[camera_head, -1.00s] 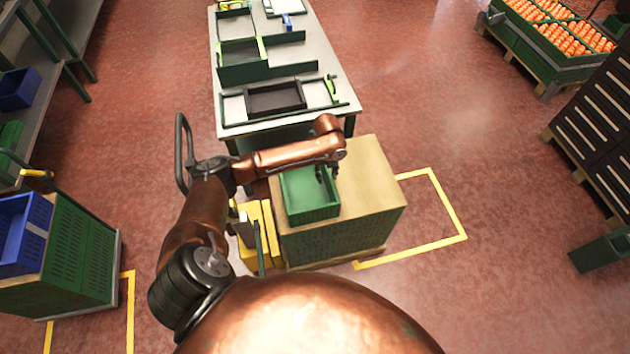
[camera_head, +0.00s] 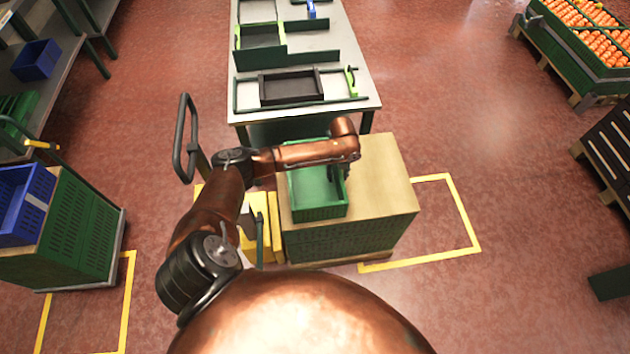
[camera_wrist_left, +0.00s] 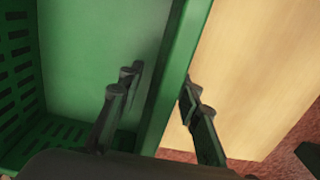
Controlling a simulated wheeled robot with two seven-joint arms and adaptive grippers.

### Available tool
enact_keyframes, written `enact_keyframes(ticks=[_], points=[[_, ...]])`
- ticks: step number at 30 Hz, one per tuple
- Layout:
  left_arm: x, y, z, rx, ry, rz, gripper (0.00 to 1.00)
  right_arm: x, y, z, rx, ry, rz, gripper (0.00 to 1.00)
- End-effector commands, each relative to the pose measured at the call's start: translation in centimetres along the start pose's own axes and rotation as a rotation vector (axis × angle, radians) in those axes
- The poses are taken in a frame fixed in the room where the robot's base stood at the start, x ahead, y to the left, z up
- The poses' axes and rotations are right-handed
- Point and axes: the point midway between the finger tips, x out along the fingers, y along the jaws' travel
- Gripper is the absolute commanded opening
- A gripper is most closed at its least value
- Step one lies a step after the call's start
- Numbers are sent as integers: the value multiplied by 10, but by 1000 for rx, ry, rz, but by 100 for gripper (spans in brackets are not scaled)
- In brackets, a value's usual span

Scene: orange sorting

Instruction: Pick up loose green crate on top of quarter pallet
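The loose green crate (camera_head: 318,213) sits upright and empty on the tan top (camera_head: 385,185) of the stack on the quarter pallet. My left gripper (camera_head: 341,172) is at the crate's right wall. In the left wrist view, my left gripper (camera_wrist_left: 160,90) straddles the wall of the green crate (camera_wrist_left: 178,70), with one finger inside and one outside. The fingers are apart, with a visible gap between the inner finger and the wall. The tan top (camera_wrist_left: 255,70) shows beyond the outer finger. My right gripper is not in view.
A work table (camera_head: 350,65) with green racks and a dark tray (camera_head: 290,87) stands just behind the stack. A yellow cart (camera_head: 262,225) adjoins its left side. Blue crates (camera_head: 22,205) on a green stack are at far left.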

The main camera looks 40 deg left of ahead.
Motion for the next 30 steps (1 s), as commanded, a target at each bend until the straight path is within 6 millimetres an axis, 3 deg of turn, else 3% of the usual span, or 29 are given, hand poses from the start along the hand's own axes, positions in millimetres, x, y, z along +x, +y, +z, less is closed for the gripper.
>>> enact_keyframes(ticks=[7,21,30], points=[[3,0,1,0,-2,-1,32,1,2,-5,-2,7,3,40],[2,0,1,-1,-2,-1,0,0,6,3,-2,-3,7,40],[2,0,1,-1,-2,-1,0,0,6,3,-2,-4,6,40]])
